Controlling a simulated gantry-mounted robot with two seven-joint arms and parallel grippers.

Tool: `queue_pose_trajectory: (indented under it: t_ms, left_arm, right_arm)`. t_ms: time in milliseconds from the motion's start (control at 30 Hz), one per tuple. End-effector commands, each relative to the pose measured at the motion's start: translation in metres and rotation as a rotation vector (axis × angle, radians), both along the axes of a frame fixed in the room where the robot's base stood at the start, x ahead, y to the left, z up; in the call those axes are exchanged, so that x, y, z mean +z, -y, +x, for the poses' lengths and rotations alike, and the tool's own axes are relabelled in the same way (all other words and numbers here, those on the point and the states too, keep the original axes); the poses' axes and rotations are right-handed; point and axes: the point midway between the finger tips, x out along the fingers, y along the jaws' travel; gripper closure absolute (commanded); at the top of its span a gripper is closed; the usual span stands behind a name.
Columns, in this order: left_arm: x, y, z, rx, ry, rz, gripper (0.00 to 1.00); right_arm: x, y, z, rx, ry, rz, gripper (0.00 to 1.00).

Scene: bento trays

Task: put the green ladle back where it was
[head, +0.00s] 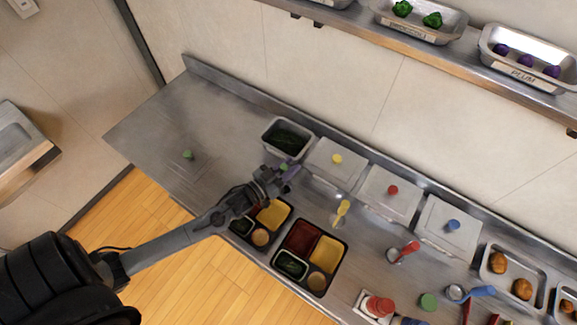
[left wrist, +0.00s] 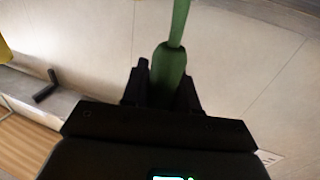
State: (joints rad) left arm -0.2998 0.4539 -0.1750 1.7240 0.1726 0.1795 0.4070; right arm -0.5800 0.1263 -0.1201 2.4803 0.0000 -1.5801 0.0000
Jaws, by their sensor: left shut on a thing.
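My left gripper (head: 283,177) is shut on the handle of the green ladle, which stands between the fingers in the left wrist view (left wrist: 168,75). In the head view only a small green piece of the ladle (head: 284,167) shows, and its bowl cannot be made out. The gripper is just in front of an open steel container (head: 310,146) with dark green contents. A small purple patch beside the fingers is unclear. A green knob (head: 187,155) lies on the bare counter at the left, apparently on a flat steel lid. My right gripper is not in view.
Lidded containers with yellow (head: 337,158), red (head: 393,190) and blue (head: 453,225) knobs stand to the right. Two filled bento trays, left (head: 291,205) and right (head: 345,252), sit at the front edge. Yellow (head: 342,209) and red (head: 408,249) handled utensils stand between. The counter's left end is mostly clear.

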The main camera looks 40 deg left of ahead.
Motion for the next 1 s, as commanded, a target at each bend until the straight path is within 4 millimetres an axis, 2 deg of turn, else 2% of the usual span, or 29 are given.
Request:
queue_pose_trajectory:
  t_ms: [300,333,500,867,1000]
  left_arm:
    - [-0.003,0.000,0.000,0.000,0.001,0.000,1.00]
    - [-0.003,0.000,0.000,0.000,0.000,0.000,0.70]
    - [-0.002,0.000,0.000,0.000,0.000,0.000,0.46]
    - [0.002,0.000,0.000,0.000,0.000,0.000,0.46]
    - [-0.001,-0.002,-0.013,0.001,-0.003,0.000,0.46]
  right_arm:
    - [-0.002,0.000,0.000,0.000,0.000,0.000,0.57]
    - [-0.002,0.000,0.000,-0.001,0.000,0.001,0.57]
    - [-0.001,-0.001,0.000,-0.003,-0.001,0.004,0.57]
    - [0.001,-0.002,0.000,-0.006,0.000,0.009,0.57]
    - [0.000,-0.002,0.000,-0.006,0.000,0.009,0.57]
